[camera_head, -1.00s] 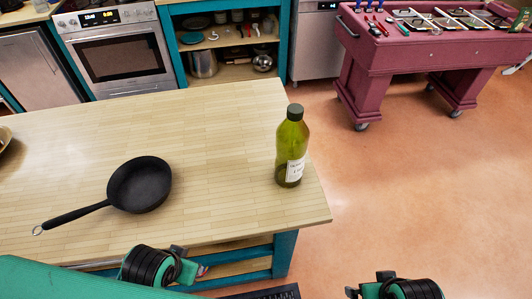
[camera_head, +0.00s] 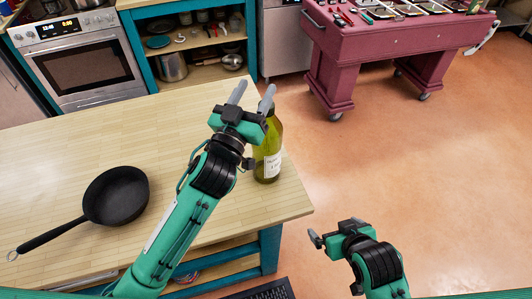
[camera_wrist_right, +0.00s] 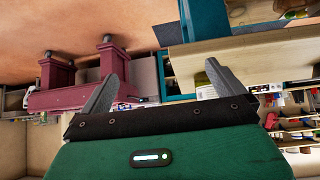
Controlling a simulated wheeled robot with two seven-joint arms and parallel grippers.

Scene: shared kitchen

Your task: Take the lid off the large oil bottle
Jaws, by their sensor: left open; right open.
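The large oil bottle (camera_head: 271,150) is green glass with a white label. It stands upright near the right end of the wooden counter. My left gripper (camera_head: 253,95) is open, with its fingers pointing away from me, above and in front of the bottle's top in the head view. It hides most of the lid, so I cannot tell whether it touches the lid. My right gripper (camera_head: 325,236) is open and empty, low in front of the counter's right end. Its spread fingers also show in the right wrist view (camera_wrist_right: 158,88).
A black frying pan (camera_head: 116,196) lies on the left of the wooden counter (camera_head: 105,130). An oven (camera_head: 80,62) and open shelves stand behind. The floor right of the counter is clear.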

